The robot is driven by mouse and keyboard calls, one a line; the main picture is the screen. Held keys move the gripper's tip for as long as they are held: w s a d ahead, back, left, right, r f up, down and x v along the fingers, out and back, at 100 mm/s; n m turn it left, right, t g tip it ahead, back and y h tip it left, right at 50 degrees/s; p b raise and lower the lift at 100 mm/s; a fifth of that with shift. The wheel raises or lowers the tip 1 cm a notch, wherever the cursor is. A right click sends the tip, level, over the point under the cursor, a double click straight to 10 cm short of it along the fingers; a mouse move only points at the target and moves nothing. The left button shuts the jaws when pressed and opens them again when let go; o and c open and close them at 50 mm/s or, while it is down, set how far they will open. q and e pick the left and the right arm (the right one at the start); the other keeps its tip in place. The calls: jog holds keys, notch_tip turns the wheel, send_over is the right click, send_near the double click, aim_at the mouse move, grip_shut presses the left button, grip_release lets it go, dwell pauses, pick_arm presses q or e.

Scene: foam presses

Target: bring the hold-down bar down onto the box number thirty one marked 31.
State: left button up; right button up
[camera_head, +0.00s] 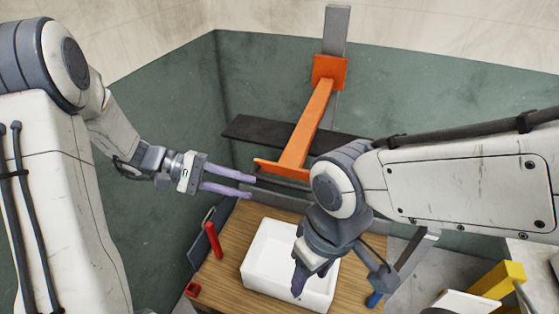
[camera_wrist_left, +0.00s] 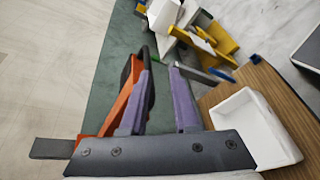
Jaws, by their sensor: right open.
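The orange hold-down bar (camera_head: 308,125) slopes down from an orange bracket on a grey upright post (camera_head: 335,35), with a flat crosspiece at its lower end. In the left wrist view orange parts (camera_wrist_left: 122,108) show beside and behind one finger. My left gripper (camera_head: 252,186) is open, its purple fingertips close to the crosspiece's left end; I cannot tell whether they touch it. A white open box (camera_head: 262,262) sits on the wooden table; no number is readable on it. My right gripper (camera_head: 300,284) is open, pointing down over the box and hiding part of it.
A dark flat plate (camera_head: 258,131) lies behind the bar. A red upright handle (camera_head: 213,241) and small red block (camera_head: 192,289) are at the wooden table's (camera_head: 222,282) left side. A yellow frame (camera_head: 500,280) stands at the right. Green wall panels are behind.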

aim_at(273, 182)
pick_arm(q)
jog(key=shift+n+t+h, duration=0.4)
jog(key=shift+n+t, duration=0.1)
jog(key=shift+t, duration=0.1)
jog(key=d+p, duration=0.1)
jog(key=d, duration=0.1)
jog(key=w+d+p, duration=0.1)
jog(key=d, duration=0.2)
jog(key=w+d+f+p, duration=0.1)
jog(key=d+p, duration=0.1)
jog(key=shift+d, duration=0.35)
jog(key=shift+d+f, duration=0.25)
jog(key=shift+d, duration=0.15)
jog(key=shift+c, duration=0.3)
grip_shut()
